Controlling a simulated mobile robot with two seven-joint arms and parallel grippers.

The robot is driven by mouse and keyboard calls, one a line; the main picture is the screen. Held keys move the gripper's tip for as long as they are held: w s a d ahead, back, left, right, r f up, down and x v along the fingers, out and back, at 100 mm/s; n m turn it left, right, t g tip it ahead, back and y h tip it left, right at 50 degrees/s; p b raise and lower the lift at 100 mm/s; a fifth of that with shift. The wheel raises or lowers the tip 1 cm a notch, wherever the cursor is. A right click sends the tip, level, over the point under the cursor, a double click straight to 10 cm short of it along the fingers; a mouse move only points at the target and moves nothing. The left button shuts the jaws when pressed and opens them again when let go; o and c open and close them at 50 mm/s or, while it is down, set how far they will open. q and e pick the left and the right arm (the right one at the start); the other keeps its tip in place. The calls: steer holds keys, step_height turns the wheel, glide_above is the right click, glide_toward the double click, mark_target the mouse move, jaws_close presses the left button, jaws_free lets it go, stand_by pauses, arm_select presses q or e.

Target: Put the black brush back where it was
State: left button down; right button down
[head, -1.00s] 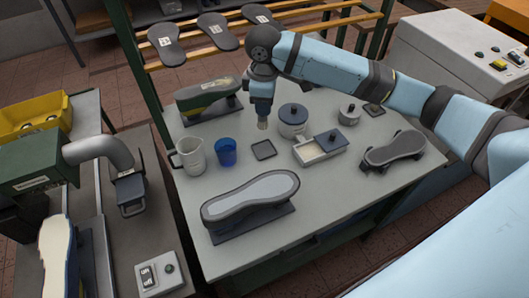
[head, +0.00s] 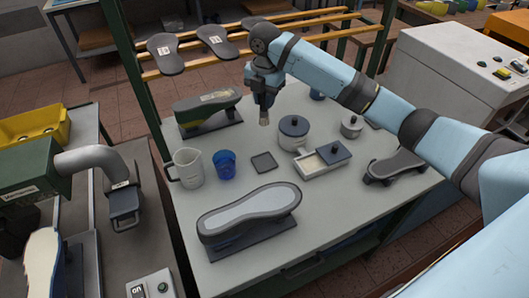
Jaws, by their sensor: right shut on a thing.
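My right gripper (head: 264,102) points down over the table, behind the square dark mat and left of the round lidded pot. It is shut on a brush (head: 264,121), whose pale bristle tip shows below the fingers. The fingers hide the brush's handle, so I cannot see its colour. The bristles appear above the tabletop; the exact gap is hard to tell. The square dark mat (head: 264,162) lies bare on the table (head: 330,210). My left gripper is not in view.
A jug (head: 187,168) and blue cup (head: 225,162) stand left of the mat. The lidded pot (head: 293,132) and white box (head: 310,167) are to its right. Shoe lasts stand at front (head: 250,210), back left (head: 208,108) and right (head: 395,165).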

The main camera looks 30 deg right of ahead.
mark_target(265, 114)
step_height(265, 114, down, 18)
steer(key=shift+r+p, duration=0.25)
steer(key=shift+p, duration=0.4)
steer(key=shift+f, duration=0.15)
steer(key=c, duration=1)
jaws_free()
step_height(265, 114, up, 12)
steer(key=shift+r+b, duration=0.2)
steer(key=shift+b, duration=0.25)
